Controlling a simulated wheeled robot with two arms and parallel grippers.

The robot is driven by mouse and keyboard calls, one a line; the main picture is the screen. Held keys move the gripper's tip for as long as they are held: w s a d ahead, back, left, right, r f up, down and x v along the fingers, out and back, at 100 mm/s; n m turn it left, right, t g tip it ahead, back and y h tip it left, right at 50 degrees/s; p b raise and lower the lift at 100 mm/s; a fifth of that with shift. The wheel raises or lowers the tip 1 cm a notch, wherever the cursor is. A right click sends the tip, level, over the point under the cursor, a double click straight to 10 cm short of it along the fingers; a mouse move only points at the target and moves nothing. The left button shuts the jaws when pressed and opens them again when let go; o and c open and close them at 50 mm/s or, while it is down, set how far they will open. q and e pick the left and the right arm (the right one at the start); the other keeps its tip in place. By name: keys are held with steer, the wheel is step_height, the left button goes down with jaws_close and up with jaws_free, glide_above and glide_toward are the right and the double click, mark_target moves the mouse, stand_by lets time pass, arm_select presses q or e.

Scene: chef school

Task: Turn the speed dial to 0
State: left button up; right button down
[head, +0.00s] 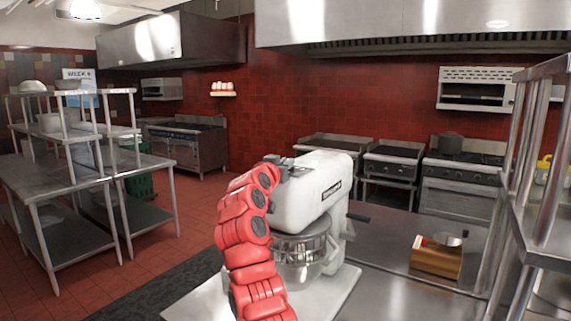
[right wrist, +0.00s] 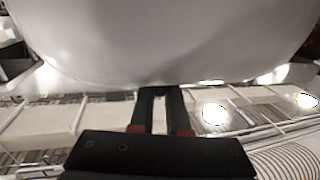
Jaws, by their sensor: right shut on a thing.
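A white stand mixer (head: 312,198) stands on a steel counter with its steel bowl (head: 302,258) under the head. My right arm, red, reaches up in front of it. My right gripper (head: 290,168) is at the upper left end of the mixer head. In the right wrist view my right gripper (right wrist: 159,94) has its two dark fingers close together against the lower edge of the mixer's white body (right wrist: 165,45). It is shut on a small dark part there, which seems to be the speed dial. The dial's setting is hidden. My left gripper is not in view.
A wooden box (head: 437,262) with a small metal utensil on top stands on the counter at the right. A steel shelf rack (head: 545,190) rises at the right edge. Stoves (head: 460,178) line the back wall. Steel tables (head: 60,175) stand at the left.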

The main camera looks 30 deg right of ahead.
steer(key=n+t+y+b, duration=0.1)
steer(key=b, duration=0.1)
steer(key=n+t+y+b, duration=0.1)
steer(key=b, duration=0.1)
steer(key=n+t+y+b, duration=0.1)
steer(key=b, duration=0.1)
steer(key=shift+s+d+f+t+y+b, duration=0.2)
steer(key=shift+d+f+t+y+b, duration=0.05)
steer(key=shift+f+t+y+b, duration=0.15)
steer(key=shift+r+n+t+y+b, duration=0.2)
steer(key=shift+n+t+y+b, duration=0.4)
steer(key=shift+n+y, duration=0.3)
steer(key=shift+w+a+r+n+y, duration=0.1)
steer(key=shift+a+n+y, duration=0.05)
steer(key=shift+n+y, duration=0.2)
steer(key=c, duration=0.9)
jaws_free()
steer(key=shift+r, duration=0.1)
